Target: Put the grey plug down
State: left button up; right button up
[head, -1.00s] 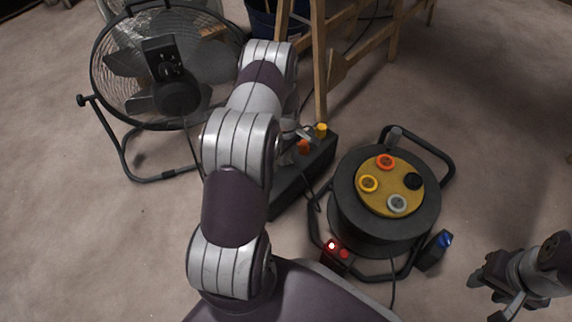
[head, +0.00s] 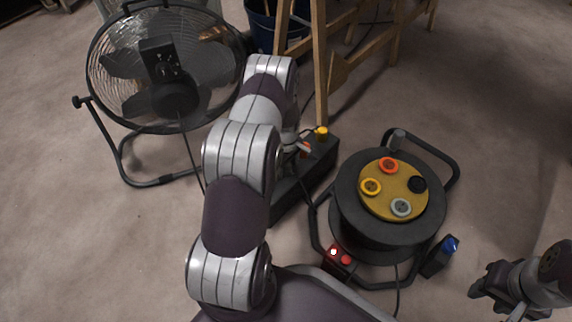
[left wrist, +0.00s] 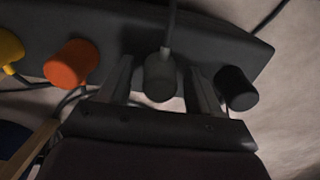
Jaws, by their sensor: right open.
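The grey plug (left wrist: 160,78) is between the two fingers of my left gripper (left wrist: 160,88) in the left wrist view, its cable rising from it. A gap shows on each side of the plug, so the gripper is open around it. The plug is at the dark socket box (left wrist: 220,35), between an orange plug (left wrist: 72,63) and a black plug (left wrist: 237,88). I cannot tell how deep it sits. In the head view my arm hides the grey plug and most of the left gripper. My right gripper (head: 497,302) is open and empty at lower right.
A cable reel (head: 345,215) with coloured sockets stands right of the socket box, a red-lit block (head: 338,258) and a blue-ended block (head: 440,256) beside it. A fan (head: 165,75) stands at left, wooden trestle legs (head: 320,75) behind. Floor at far right is clear.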

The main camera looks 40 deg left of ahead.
pick_arm(q)
jog(key=d+r+m+p, duration=0.2)
jog(key=d+r+p, duration=0.15)
jog(key=r, duration=0.65)
jog(key=d+r+m+p, duration=0.2)
jog(key=r+p, duration=0.3)
jog(key=r, duration=0.5)
jog(key=s+d+r+m+t, duration=0.1)
jog(key=s+d+r+m, duration=1.1)
jog(key=s, duration=0.3)
jog(key=shift+d+r+m, duration=0.2)
jog(key=shift+d+m, duration=0.5)
jog(key=shift+d, duration=0.1)
jog(key=shift+w, duration=0.1)
